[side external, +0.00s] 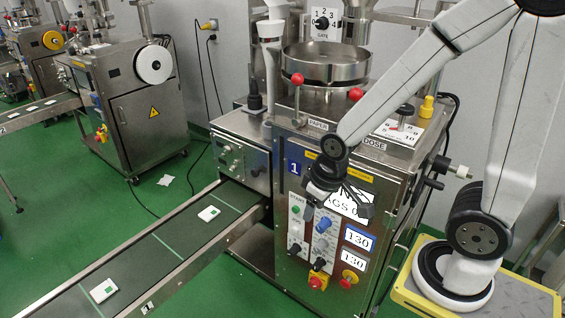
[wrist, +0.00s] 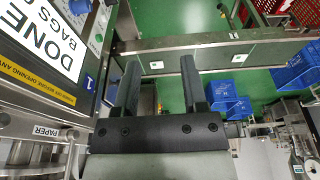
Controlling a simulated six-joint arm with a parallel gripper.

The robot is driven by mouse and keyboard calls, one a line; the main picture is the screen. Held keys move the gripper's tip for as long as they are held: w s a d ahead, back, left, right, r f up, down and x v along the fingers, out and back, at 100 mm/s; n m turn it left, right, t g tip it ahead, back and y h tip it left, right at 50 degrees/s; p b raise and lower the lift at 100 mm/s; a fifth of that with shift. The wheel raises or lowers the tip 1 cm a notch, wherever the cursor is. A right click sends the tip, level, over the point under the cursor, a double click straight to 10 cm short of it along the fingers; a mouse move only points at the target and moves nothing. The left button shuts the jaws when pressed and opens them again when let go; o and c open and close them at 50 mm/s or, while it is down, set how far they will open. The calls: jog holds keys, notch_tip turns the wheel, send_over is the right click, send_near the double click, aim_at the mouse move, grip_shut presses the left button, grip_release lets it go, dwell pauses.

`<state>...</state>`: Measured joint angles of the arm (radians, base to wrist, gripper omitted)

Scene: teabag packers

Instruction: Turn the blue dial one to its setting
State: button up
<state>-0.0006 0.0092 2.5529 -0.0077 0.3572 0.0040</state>
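The blue dial (side external: 323,226) is on the front panel of the machine marked 1, below the screen (side external: 350,205), in the side external view. Its pointer is too small to read. A blue knob (wrist: 80,6) shows at the top left edge of the wrist view, beside the screen (wrist: 45,40) that reads DONE and BAGS. My gripper (side external: 337,209) is in front of the screen, just above the dial, and partly covers it. In the wrist view my gripper (wrist: 160,62) has its two fingers wide apart with nothing between them. It appears apart from the dial.
Red-on-yellow stop knobs (side external: 318,278) sit below. A conveyor (side external: 150,262) with white packets runs left. Blue crates (wrist: 225,98) show in the wrist view.

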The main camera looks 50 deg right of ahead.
jog(key=shift+o, duration=1.2)
jog(key=shift+w+f, duration=0.1)
jog(key=shift+f, duration=0.05)
jog(key=w+d+f+n+g+h, duration=0.25)
jog(key=d+f+g+h, duration=0.2)
jog(key=f, duration=0.35)
jog(key=w+d+f+n+g+h, duration=0.25)
jog(key=d+f+h, duration=0.2)
jog(key=f, duration=0.35)
jog(key=n+t+h, duration=0.3)
jog(key=h, duration=0.5)
send_near(320, 230)
jog(key=d, duration=0.4)
jog(key=shift+s+a+f+n+t+h, duration=0.2)
jog(key=shift+s+f+n+t+h, duration=0.15)
jog(key=shift+n+t+h, duration=0.25)
jog(key=shift+d, duration=0.15)
jog(key=shift+d, duration=3.75)
grip_shut()
